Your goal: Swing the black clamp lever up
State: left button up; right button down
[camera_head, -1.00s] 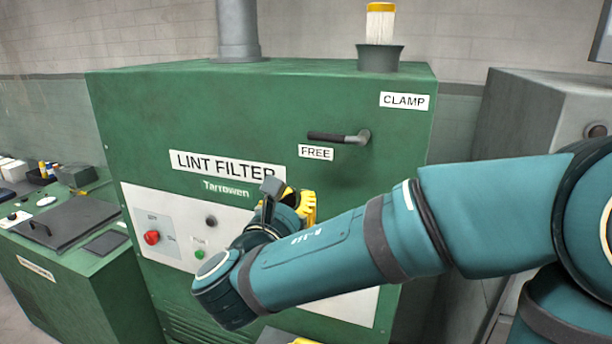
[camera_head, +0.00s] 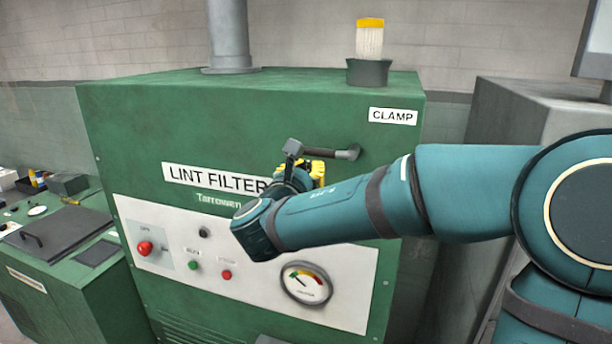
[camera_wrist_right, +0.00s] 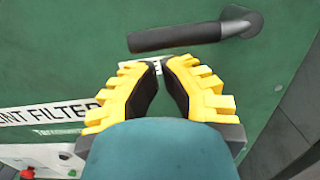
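The black clamp lever (camera_head: 326,153) points left from its grey pivot on the green machine front, roughly level. In the right wrist view the lever (camera_wrist_right: 175,37) lies just beyond and above my fingertips, with a strip of green between. My right gripper (camera_wrist_right: 161,64) has yellow fingers with dark pads; the tips come nearly together and hold nothing. In the head view this gripper (camera_head: 315,170) is just below the lever, partly hidden by my wrist. The CLAMP label (camera_head: 393,116) is above and right of the pivot. The FREE label is mostly hidden behind my fingers. My left gripper is not in view.
The green LINT FILTER machine (camera_head: 130,130) carries a red knob (camera_head: 145,248), small buttons and a gauge (camera_head: 306,284) below my arm. A grey cabinet (camera_head: 510,115) stands at the right. The machine front above the lever is clear.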

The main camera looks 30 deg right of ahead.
pick_arm(q)
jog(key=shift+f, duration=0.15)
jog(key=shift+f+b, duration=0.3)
jog(key=shift+b, duration=0.05)
pick_arm(e)
jog(key=shift+a+r+m, duration=0.1)
jog(key=shift+r+m, duration=0.15)
jog(key=shift+m, duration=0.05)
